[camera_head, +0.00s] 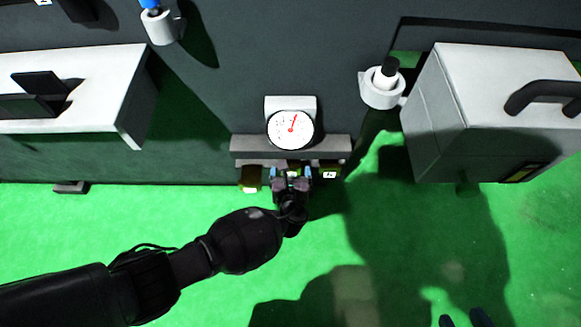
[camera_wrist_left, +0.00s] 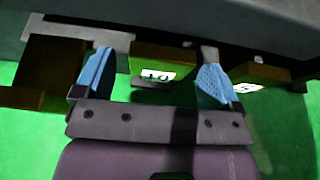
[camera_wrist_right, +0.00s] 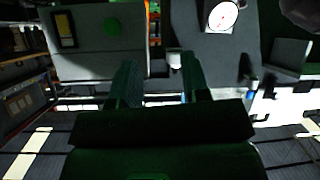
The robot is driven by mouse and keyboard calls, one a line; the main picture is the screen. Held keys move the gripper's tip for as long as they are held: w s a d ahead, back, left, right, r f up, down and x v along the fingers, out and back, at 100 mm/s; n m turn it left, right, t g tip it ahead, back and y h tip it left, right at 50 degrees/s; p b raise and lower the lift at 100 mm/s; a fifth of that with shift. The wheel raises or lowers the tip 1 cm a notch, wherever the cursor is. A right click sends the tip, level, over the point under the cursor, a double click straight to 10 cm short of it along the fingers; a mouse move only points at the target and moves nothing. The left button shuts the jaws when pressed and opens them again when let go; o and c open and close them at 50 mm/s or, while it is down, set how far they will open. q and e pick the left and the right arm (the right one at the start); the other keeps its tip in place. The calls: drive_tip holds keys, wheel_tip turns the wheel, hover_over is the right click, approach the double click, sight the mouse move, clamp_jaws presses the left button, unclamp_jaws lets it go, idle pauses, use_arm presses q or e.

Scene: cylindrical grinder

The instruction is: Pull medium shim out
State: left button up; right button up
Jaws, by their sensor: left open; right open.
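Several gold-brown shims hang in a row under a grey rack (camera_head: 240,143) on the machine front. The left shim (camera_head: 250,179) and the right shim (camera_head: 329,173) show in the head view. The middle shim (camera_wrist_left: 165,58) shows in the left wrist view with a white label that seems to read 10; my gripper largely hides it in the head view. My left gripper (camera_head: 291,174) is open, its blue fingers (camera_wrist_left: 155,72) on either side of the middle shim; contact cannot be told. My right gripper (camera_wrist_right: 160,75) is open and empty, away from the rack.
A round dial gauge (camera_head: 291,129) sits just above the rack. A grey box with a black handle (camera_head: 455,125) stands at right, beside a white holder with a black-topped bottle (camera_head: 382,88). A white-topped shelf (camera_head: 110,85) juts out at left.

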use_arm(q)
drive_tip(key=shift+w+f+b, duration=0.35)
drive_tip(key=shift+w+f, duration=0.15)
drive_tip(key=shift+w, duration=0.15)
drive_tip(key=shift+w+r, duration=0.1)
drive_tip(key=shift+w, duration=0.4)
use_arm(e)
drive_tip(key=shift+w+d+r+t, duration=0.1)
drive_tip(key=shift+d+r+t, duration=0.1)
drive_tip(key=shift+t, duration=0.1)
